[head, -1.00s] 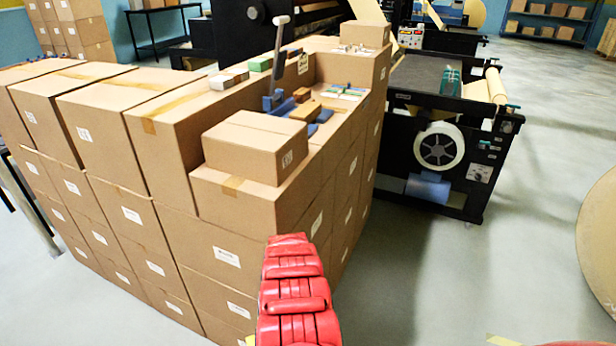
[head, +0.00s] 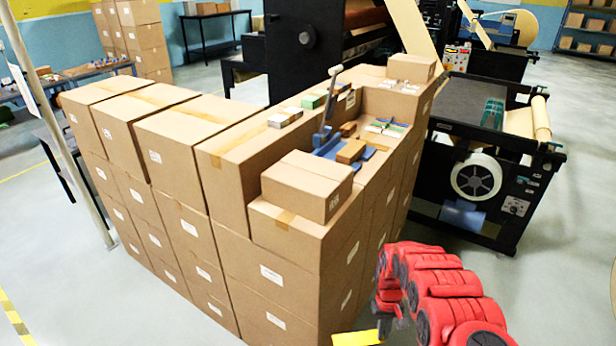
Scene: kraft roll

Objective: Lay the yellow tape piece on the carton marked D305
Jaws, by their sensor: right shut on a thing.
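The yellow tape piece (head: 357,338) shows at the bottom edge, right of centre. My right gripper (head: 384,328), at the end of my red arm, is shut on its right end. The piece is held out to the left, low in front of the carton stack. A small closed carton (head: 306,184) lies on the near end of the stack's lower ledge, with a dark mark on its right side. The marks on the cartons are too small to read, so I cannot tell which is D305. My left gripper is not in view.
The large carton stack (head: 262,240) fills the middle. On its ledge behind the small carton are a blue tool with an upright handle (head: 326,112), a brown block (head: 350,151) and small boxes. A black machine (head: 480,185) stands at the right. Floor is open at lower right.

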